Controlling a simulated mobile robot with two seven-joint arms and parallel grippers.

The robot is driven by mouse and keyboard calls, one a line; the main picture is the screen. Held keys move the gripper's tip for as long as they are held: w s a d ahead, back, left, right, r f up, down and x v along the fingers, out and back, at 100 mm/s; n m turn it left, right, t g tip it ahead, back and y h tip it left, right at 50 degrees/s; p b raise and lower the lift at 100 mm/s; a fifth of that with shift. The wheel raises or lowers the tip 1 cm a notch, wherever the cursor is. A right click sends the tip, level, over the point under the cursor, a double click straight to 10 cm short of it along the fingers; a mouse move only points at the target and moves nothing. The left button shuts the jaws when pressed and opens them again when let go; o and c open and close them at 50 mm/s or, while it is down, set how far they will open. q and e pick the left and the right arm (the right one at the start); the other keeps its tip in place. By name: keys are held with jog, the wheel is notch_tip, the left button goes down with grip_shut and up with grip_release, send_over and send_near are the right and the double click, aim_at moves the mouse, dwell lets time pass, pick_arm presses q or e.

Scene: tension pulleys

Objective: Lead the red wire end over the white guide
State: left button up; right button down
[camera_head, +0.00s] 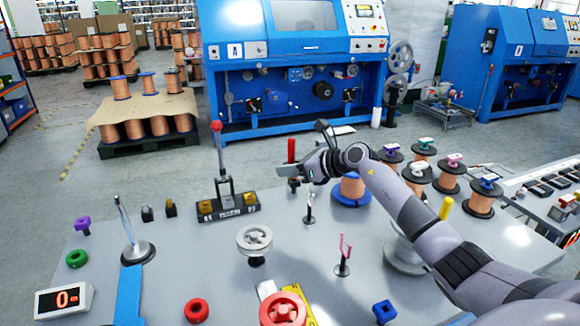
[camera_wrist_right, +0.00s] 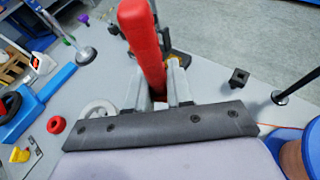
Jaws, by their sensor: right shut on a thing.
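The red wire end, a thick red cylinder (camera_head: 291,150), is held upright in my right gripper (camera_head: 290,172), above the table's back part. In the right wrist view the red wire end (camera_wrist_right: 143,40) stands between the two fingers (camera_wrist_right: 160,88), which are shut on it. The white guide (camera_head: 309,200) is a small pale fork on a thin post with a dark base. It stands on the table below and slightly right of the gripper, apart from the red end. A thin orange-red line (camera_wrist_right: 290,127) shows at right in the wrist view. My left gripper is not in view.
A pink guide (camera_head: 343,243) stands nearer the front. A white pulley (camera_head: 254,239) and a red pulley (camera_head: 283,308) are on the table. A red-knobbed lever (camera_head: 217,127) rises left of the gripper. A blue-rimmed copper spool (camera_head: 352,190) is right, partly behind my arm.

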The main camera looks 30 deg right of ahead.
notch_tip(320, 180, down, 10)
jog(key=b, duration=0.8)
jog(key=shift+f, duration=0.25)
jog(key=shift+f+b, duration=0.5)
jog(key=shift+f, duration=0.1)
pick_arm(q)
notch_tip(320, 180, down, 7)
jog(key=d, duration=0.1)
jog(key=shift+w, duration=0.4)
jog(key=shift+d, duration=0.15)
pick_arm(e)
jog(key=shift+f, duration=0.1)
